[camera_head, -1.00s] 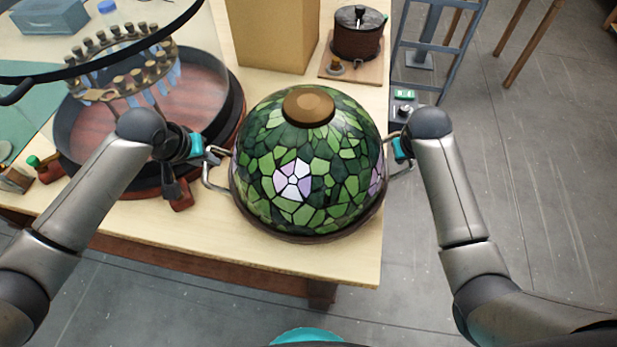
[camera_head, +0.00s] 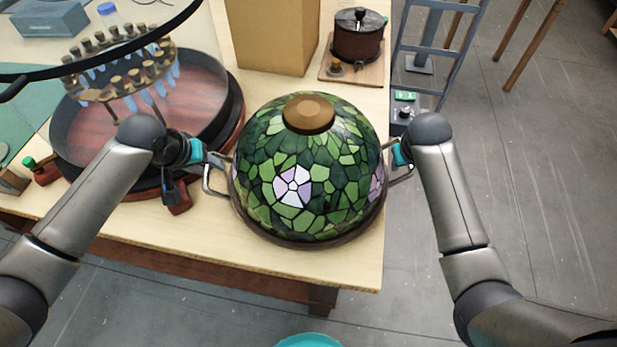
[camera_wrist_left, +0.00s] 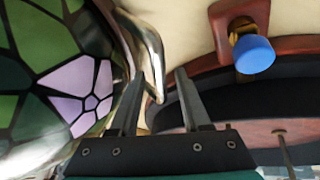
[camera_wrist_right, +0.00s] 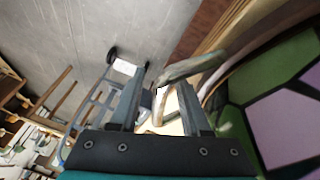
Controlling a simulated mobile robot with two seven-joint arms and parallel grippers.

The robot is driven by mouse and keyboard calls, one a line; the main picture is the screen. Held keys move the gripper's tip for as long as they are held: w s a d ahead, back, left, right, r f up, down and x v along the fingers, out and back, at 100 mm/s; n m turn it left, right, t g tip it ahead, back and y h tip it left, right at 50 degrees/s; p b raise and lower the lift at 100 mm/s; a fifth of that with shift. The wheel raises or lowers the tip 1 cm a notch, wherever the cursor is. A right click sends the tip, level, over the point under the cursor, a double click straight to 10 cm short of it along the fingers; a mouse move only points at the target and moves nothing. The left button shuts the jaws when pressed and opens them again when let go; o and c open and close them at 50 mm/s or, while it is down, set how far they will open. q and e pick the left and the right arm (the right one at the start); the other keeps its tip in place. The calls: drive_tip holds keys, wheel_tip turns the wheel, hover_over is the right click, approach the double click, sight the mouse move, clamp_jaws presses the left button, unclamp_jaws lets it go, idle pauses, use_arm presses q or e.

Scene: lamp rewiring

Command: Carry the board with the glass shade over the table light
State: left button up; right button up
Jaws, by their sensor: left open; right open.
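The green stained-glass shade (camera_head: 330,160), with white and lilac flowers and a bronze cap, stands upright on the round dark board (camera_head: 290,238) near the table's front right corner. A metal handle sticks out on each side. My left gripper (camera_wrist_left: 158,88) is open, with the left handle (camera_wrist_left: 152,45) reaching in at its fingertips. My right gripper (camera_wrist_right: 162,92) is open, with the right handle (camera_wrist_right: 195,66) reaching across its fingers. Whether either finger touches a handle I cannot tell. I cannot single out the table light with certainty.
A large round tray (camera_head: 238,110) with a clear dome and a ring of knobs stands close left. A cardboard box (camera_head: 270,40) and a dark cranked drum (camera_head: 357,42) stand behind.

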use_arm(q)
drive_tip(key=v, duration=1.2)
use_arm(e)
drive_tip(key=v, duration=1.2)
